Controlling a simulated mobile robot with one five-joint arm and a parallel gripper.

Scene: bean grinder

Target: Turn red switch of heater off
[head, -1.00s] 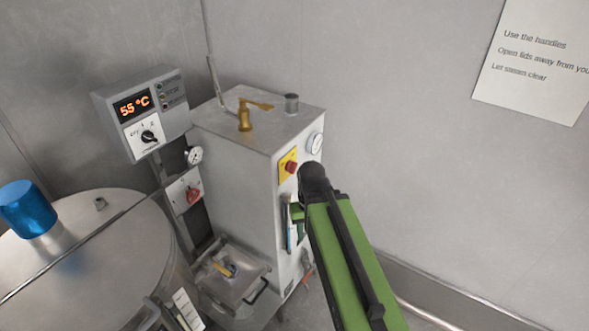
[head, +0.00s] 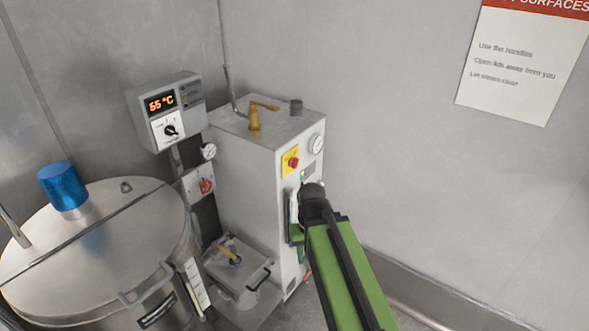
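A red rotary switch (head: 206,186) sits on a small pale plate below the control box, beside the steel cabinet (head: 245,175). Its exact setting is too small to tell. A second red knob (head: 293,162) sits on a yellow plate on the cabinet's front.
A large lidded steel kettle (head: 95,235) with a blue motor cap (head: 62,186) stands at the left. A small metal lidded box (head: 238,268) stands in front of the cabinet. A brass valve (head: 254,118) tops the cabinet. The wall at right holds a sign (head: 515,75).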

